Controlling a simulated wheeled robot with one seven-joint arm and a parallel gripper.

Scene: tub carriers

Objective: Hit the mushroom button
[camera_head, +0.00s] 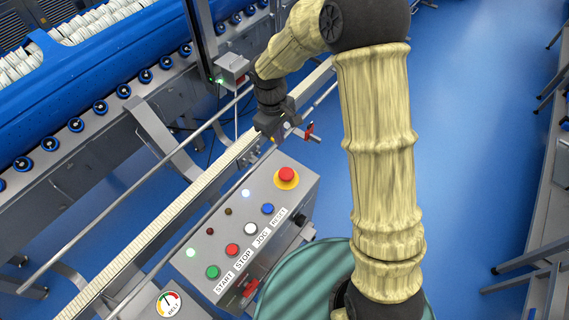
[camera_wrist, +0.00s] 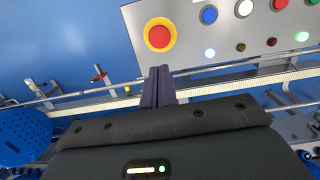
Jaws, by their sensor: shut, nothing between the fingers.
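The mushroom button (camera_head: 287,175) is a red dome on a yellow round base at the upper right corner of the grey control panel (camera_head: 262,190). It also shows in the wrist view (camera_wrist: 159,37), just above the fingertips in the picture. My gripper (camera_head: 290,136) is beyond the panel's far edge in the head view, apart from the button as far as I can tell. In the wrist view its two dark fingers (camera_wrist: 158,72) are pressed together and empty.
The panel also has a green button (camera_head: 212,271), a red flat button (camera_head: 232,249), a white one (camera_head: 250,229) and a blue one (camera_head: 267,209). A rail and chain conveyor (camera_head: 190,195) runs along the panel's left. A small grey box (camera_head: 231,70) stands behind.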

